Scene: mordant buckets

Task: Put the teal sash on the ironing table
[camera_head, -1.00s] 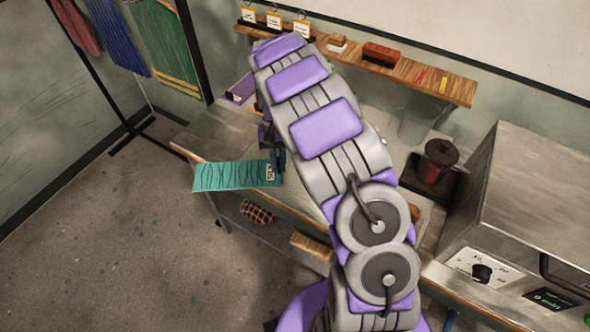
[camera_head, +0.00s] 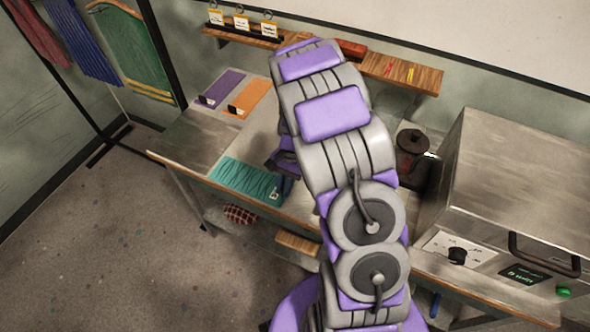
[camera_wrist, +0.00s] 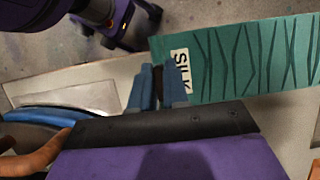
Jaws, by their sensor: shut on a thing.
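The teal sash (camera_head: 245,181) is a flat teal strip with dark wavy lines and a white label. It also shows in the wrist view (camera_wrist: 250,60), where the label reads "SILK". My gripper (camera_head: 284,163) is shut on the label end of the sash; its blue fingers (camera_wrist: 158,88) show in the wrist view. The sash stretches left from the fingers over the front part of the long table (camera_head: 190,141), which I take for the ironing table. I cannot tell whether the sash touches the top. My arm hides part of the table.
A purple cloth (camera_head: 222,86) and an orange cloth (camera_head: 250,97) lie at the table's back left. A dark pot (camera_head: 412,145) and a large metal machine (camera_head: 525,185) stand to the right. A wooden shelf (camera_head: 400,72) runs along the wall. A checked bundle (camera_head: 240,214) is below the tabletop.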

